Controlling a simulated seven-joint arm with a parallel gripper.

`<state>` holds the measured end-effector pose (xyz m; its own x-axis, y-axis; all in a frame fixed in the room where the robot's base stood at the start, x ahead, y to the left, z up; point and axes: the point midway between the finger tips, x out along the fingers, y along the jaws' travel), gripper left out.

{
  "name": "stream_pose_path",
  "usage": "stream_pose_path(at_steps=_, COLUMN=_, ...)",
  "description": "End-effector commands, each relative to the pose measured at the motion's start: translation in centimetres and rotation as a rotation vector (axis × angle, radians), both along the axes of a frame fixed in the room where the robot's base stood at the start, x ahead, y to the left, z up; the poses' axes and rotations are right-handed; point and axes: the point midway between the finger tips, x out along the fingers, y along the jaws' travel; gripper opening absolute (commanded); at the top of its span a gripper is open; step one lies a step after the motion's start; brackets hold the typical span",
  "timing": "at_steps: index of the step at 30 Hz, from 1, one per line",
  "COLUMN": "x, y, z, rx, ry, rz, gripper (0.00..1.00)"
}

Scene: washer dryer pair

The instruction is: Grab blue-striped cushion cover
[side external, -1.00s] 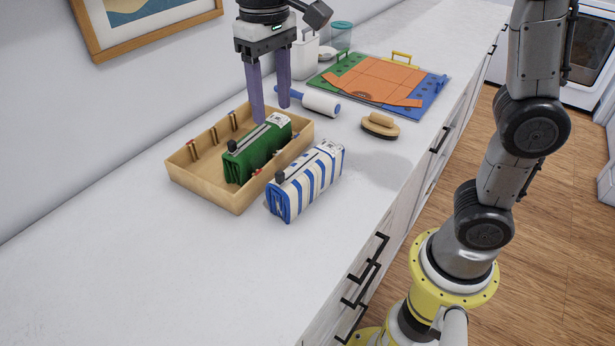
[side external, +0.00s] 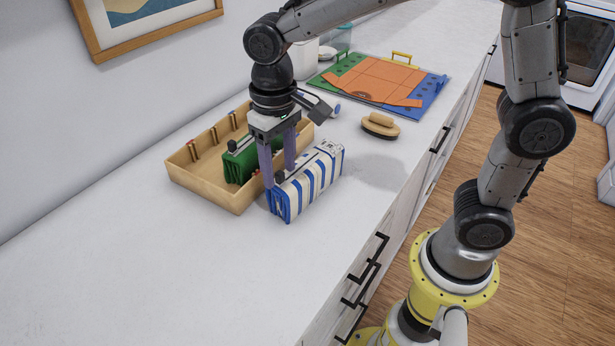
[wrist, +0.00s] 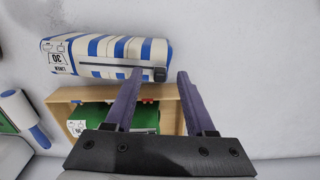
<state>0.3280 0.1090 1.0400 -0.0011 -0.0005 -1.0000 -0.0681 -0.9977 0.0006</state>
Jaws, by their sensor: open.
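The blue-striped cushion cover (side external: 312,184) is a folded white and blue bundle standing on the counter, just right of the wooden tray. In the wrist view it lies across the top (wrist: 105,55), with a zip and a label reading "LINEN 30". My gripper (side external: 279,170) is open and empty, its two purple fingers pointing down by the near left part of the cover. In the wrist view the fingertips (wrist: 160,74) are close to the cover's zip side, with nothing between them. I cannot tell whether they touch it.
The wooden tray (side external: 190,183) holds a green folded cover (side external: 238,162), partly hidden by my gripper. A wooden brush (side external: 380,125) and a board with an orange cloth (side external: 372,79) lie farther back. The near left counter is clear.

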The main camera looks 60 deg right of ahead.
Motion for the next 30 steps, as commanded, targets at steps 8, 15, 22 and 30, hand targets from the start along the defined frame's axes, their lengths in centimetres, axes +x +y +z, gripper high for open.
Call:
stream_pose_path(at_steps=8, x=0.01, y=-0.02, z=-0.70, rx=0.000, ry=-0.001, rz=0.000, gripper=0.55)
stream_pose_path(at_steps=15, x=0.02, y=-0.02, z=-0.67, rx=0.000, ry=-0.001, rz=-0.001, gripper=0.21)
stream_pose_path(at_steps=22, x=0.03, y=-0.02, z=-0.65, rx=0.001, ry=-0.001, rz=-0.001, gripper=0.00)
stream_pose_path(at_steps=30, x=0.03, y=-0.01, z=-0.63, rx=0.001, ry=-0.002, rz=-0.001, gripper=0.00)
